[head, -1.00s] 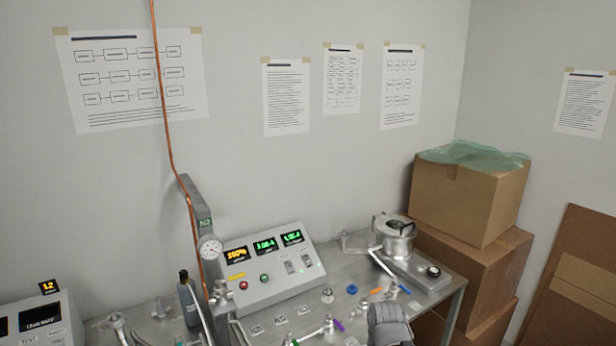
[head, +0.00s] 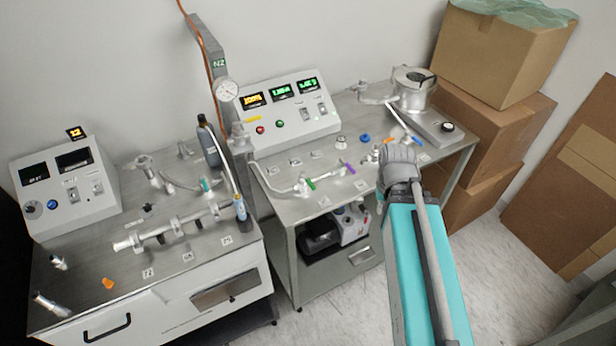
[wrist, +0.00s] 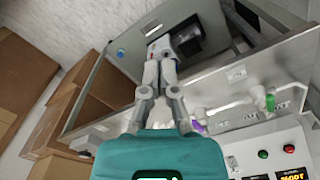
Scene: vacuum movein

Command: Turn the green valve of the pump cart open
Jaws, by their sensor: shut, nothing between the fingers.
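The green valve handle (head: 310,184) sits on a metal pipe along the front of the pump cart (head: 278,202). It also shows at the right of the wrist view (wrist: 270,102), on a pale pipe. A purple handle (head: 347,168) is on the same pipe run, to its right in the head view. My gripper (wrist: 159,48) is shut and empty in the wrist view, its fingers together and apart from the green handle. In the head view my grey wrist joint and teal arm stand right of the valve, and I cannot make out the fingertips.
The control box (head: 290,112) with lit displays stands at the back of the cart. A second bench with pipework (head: 190,290) is at the left. Stacked cardboard boxes (head: 505,55) are at the right. Bare floor (head: 480,270) lies in front.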

